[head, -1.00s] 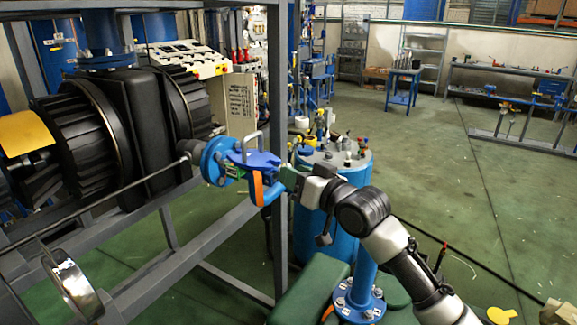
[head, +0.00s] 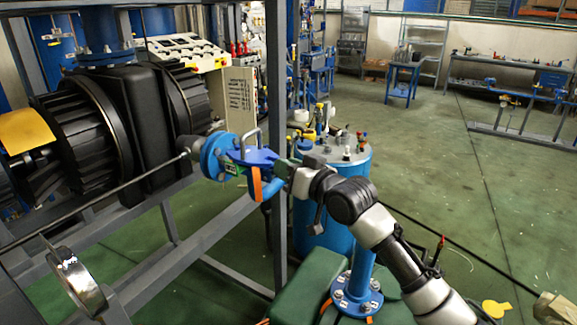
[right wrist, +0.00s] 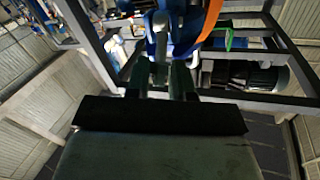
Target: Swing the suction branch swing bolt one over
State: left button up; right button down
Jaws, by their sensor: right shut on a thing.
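The blue suction branch (head: 215,157) with its flange sticks out to the right from the black machine. A blue lid (head: 258,157) with a grey handle sits at its end, with an orange strap hanging below. My right gripper (head: 284,169) is at the right edge of this lid. In the right wrist view its fingers (right wrist: 160,78) are shut on a small grey part, seemingly the swing bolt (right wrist: 160,45), beside the blue body and the orange strap. The bolt is mostly hidden by the fingers in the head view. My left gripper is not in view.
A grey frame post (head: 276,120) stands just behind the lid. A blue drum (head: 330,215) with small items on top stands behind my right arm. A metal ring (head: 76,279) is at the lower left. Open green floor (head: 430,170) lies to the right.

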jog(key=shift+w+a+r+g+h+p, duration=0.15)
jog(key=shift+r+g+h+p, duration=0.2)
jog(key=shift+p, duration=0.6)
jog(key=c, duration=1.2)
grip_release()
jog(key=shift+f, duration=0.1)
jog(key=b+v, duration=0.3)
jog(key=v, duration=0.8)
